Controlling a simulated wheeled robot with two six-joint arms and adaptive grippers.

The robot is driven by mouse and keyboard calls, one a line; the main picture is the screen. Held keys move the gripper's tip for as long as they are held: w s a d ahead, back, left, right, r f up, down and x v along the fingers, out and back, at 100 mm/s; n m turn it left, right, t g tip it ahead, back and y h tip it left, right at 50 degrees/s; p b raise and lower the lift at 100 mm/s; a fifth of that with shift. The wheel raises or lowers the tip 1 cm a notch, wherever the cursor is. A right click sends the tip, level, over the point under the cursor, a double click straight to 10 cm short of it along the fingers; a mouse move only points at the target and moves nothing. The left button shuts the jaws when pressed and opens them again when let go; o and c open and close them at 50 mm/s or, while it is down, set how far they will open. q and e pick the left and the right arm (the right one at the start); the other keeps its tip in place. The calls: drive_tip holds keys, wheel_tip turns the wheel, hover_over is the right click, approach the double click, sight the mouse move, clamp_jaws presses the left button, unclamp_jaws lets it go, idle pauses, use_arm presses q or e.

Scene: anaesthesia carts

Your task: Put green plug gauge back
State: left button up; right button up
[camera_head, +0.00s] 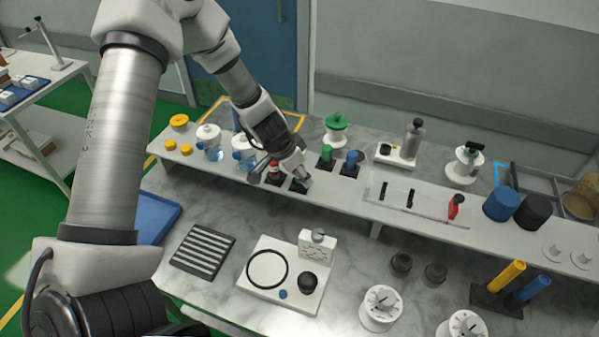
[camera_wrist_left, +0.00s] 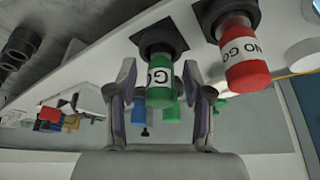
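The green plug gauge (camera_wrist_left: 160,82), with a white GO band, is in a black square holder (camera_wrist_left: 158,38) in the left wrist view. My left gripper (camera_wrist_left: 160,105) has its two fingers on either side of it, with a narrow gap showing at each side; it is open. In the head view my left gripper (camera_head: 290,172) is low over the holders on the raised shelf and mostly hides the green gauge. The red NO GO gauge (camera_wrist_left: 246,62) is beside it in its own holder; it also shows in the head view (camera_head: 273,168). My right gripper is not in view.
Close behind are a green piece (camera_head: 327,151) and a blue piece (camera_head: 351,158) in black holders. Jars with blue contents (camera_head: 210,143) stand to the left. A white fixture plate (camera_head: 257,293) and a striped black block (camera_head: 203,250) lie on the lower marble bench.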

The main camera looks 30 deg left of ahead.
use_arm(q)
drive_tip(key=shift+w, duration=0.15)
drive_tip(key=shift+r+p, duration=0.35)
drive_tip(key=shift+s+p+v, duration=0.3)
drive_tip(key=shift+p+v, duration=3.2)
drive_tip(key=shift+v, duration=2.2)
drive_tip(key=s+d+f+n+g+y, duration=0.1)
drive_tip(key=s+d+f, duration=0.1)
drive_tip(key=s+f, duration=0.4)
drive_tip(key=s+d+f+n+g+y, duration=0.1)
drive_tip(key=s+d+f, duration=0.1)
drive_tip(key=s+f, duration=0.4)
drive_tip(key=s+d+f+n+g, duration=0.1)
drive_tip(key=s+d+f, duration=0.1)
drive_tip(key=s+f, duration=0.3)
drive_tip(key=shift+s+f+g+y, duration=0.3)
drive_tip(key=shift+s+f+y, duration=0.1)
drive_tip(key=shift+s, duration=0.2)
drive_tip(key=shift+n+g+h, duration=0.3)
drive_tip(key=shift+n+h, duration=0.3)
drive_tip(key=shift+n, duration=0.1)
drive_tip(key=s+d, duration=0.1)
drive_tip(key=s, duration=0.1)
drive_tip(key=s+d+f, duration=0.1)
drive_tip(key=s, duration=0.1)
drive_tip(key=s+d+f, duration=0.1)
drive_tip(key=d, duration=0.1)
drive_tip(key=shift+s+d, duration=0.1)
drive_tip(key=shift+s, duration=0.3)
